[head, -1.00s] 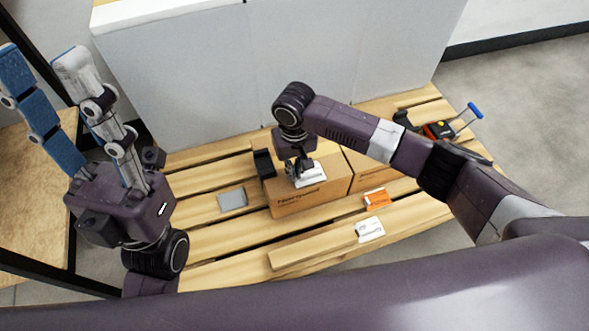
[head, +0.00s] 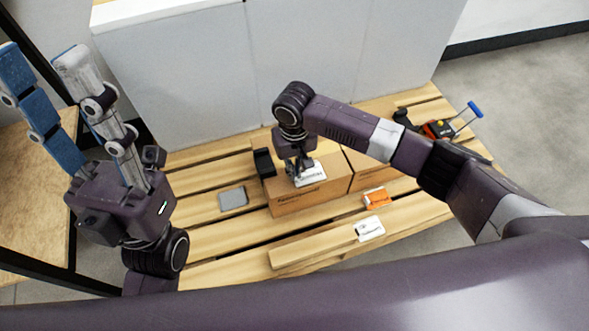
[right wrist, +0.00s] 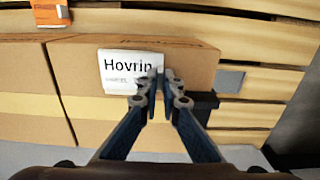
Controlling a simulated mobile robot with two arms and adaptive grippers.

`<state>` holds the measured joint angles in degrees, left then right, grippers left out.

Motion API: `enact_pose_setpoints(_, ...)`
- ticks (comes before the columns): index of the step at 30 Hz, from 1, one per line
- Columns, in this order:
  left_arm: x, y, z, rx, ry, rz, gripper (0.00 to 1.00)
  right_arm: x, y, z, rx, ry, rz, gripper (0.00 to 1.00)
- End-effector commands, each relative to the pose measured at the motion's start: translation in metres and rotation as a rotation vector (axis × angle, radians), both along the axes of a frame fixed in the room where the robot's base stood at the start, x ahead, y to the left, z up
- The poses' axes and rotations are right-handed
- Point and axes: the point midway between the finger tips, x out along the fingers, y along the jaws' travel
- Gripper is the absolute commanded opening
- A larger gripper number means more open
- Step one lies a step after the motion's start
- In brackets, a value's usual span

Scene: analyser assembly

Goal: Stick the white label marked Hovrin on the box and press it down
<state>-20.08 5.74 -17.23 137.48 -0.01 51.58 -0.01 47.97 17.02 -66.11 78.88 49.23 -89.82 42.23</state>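The white label marked Hovrin (right wrist: 125,72) lies on the top face of the cardboard box (right wrist: 195,62), and its lettering is partly covered by my fingertips. In the head view the label (head: 311,174) shows on top of the box (head: 310,198), under my right gripper (head: 293,180). In the right wrist view my right gripper (right wrist: 161,76) has its fingertips close together over the label's right end. It looks shut; I cannot tell whether the label's edge is between the tips. My left gripper (head: 42,58) is raised at the left, open and empty, away from the box.
A second box (head: 365,168) stands against the right side. An orange card (head: 376,197) and another white label (head: 370,228) lie on the slatted wooden pallet (head: 205,240) in front. A grey card (head: 233,198) and a black holder (head: 264,163) are left of the box.

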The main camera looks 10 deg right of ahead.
Motion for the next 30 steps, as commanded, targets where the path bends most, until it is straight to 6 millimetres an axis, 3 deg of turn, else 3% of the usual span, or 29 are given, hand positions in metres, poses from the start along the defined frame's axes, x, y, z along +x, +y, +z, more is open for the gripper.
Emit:
enact_pose_setpoints(14, 0.0001, 0.0000, 0.0018, 0.000, 0.001, 0.000, 0.40, 0.0001, 0.0002, -0.0028, 0.000, 0.000, 0.000, 0.00)
enact_pose_setpoints(21, 0.0001, 0.0001, 0.0018, 0.000, 0.001, 0.000, 0.40, 0.0000, 0.0002, -0.0028, 0.000, 0.000, 0.000, 0.25)
enact_pose_setpoints(30, 0.0010, 0.0007, 0.0037, 0.002, 0.003, 0.003, 0.40, 0.0000, 0.0002, -0.0022, 0.000, 0.000, 0.000, 0.25)
